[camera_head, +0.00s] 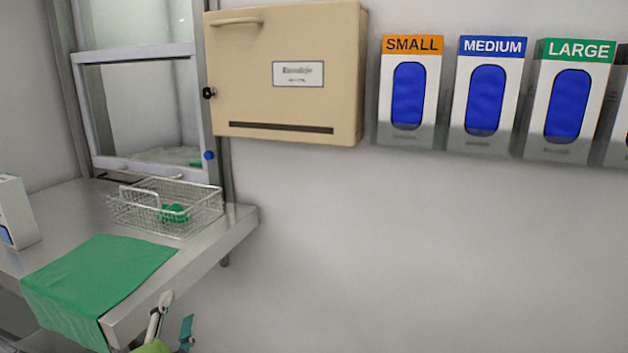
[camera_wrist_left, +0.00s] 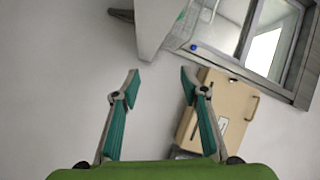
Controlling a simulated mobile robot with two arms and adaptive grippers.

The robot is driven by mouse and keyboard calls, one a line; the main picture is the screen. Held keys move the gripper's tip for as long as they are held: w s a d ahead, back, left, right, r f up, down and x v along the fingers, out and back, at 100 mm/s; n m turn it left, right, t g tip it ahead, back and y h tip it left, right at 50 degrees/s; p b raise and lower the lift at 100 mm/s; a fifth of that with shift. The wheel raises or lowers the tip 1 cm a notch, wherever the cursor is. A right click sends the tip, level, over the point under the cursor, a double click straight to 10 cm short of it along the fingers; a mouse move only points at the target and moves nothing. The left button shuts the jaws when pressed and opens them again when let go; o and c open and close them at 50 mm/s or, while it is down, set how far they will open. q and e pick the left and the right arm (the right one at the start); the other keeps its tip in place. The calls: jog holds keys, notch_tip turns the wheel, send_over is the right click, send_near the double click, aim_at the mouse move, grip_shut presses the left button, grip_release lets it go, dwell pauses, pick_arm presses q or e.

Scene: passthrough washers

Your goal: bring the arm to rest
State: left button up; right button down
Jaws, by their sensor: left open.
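My left gripper (camera_head: 173,327) shows at the bottom of the head view, beside the front edge of the steel counter (camera_head: 215,242). Its fingers have grey links and teal pads. In the left wrist view the left gripper (camera_wrist_left: 159,78) is open, with its two fingers apart and nothing between them but the wall behind. It holds nothing. My right gripper is in neither view.
A green cloth (camera_head: 100,275) hangs over the counter's front edge, near my left gripper. A wire basket (camera_head: 140,213) with green items (camera_head: 175,213) stands behind it. A beige wall cabinet (camera_head: 240,75) and glove boxes (camera_head: 485,95) hang above. The wall at lower right is clear.

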pick_arm(q)
jog(key=s+f+n+g, duration=0.45)
jog(key=s+f, duration=0.25)
jog(key=f, duration=0.5)
jog(key=s+d+f+n+g+h, duration=0.25)
jog(key=s+f+g, duration=0.25)
jog(key=s+f, duration=0.45)
jog(key=s+d+f+n+g+h, duration=0.1)
jog(key=s+d+f+n+g, duration=0.2)
jog(key=s+f, duration=0.65)
jog(key=s+f+m+g, duration=0.1)
jog(key=s+f, duration=0.1)
jog(key=f, duration=0.9)
jog(key=s+f+m+g, duration=0.1)
jog(key=s+f, duration=0.2)
jog(key=f, duration=0.9)
jog(key=s+a+f+g, duration=0.1)
jog(key=s+a+f, duration=0.2)
jog(key=s+f, duration=1.2)
jog(key=shift+s+a+f, duration=0.2)
jog(key=shift+s+f, duration=0.2)
jog(key=shift+s, duration=0.4)
jog(key=shift+g, duration=0.25)
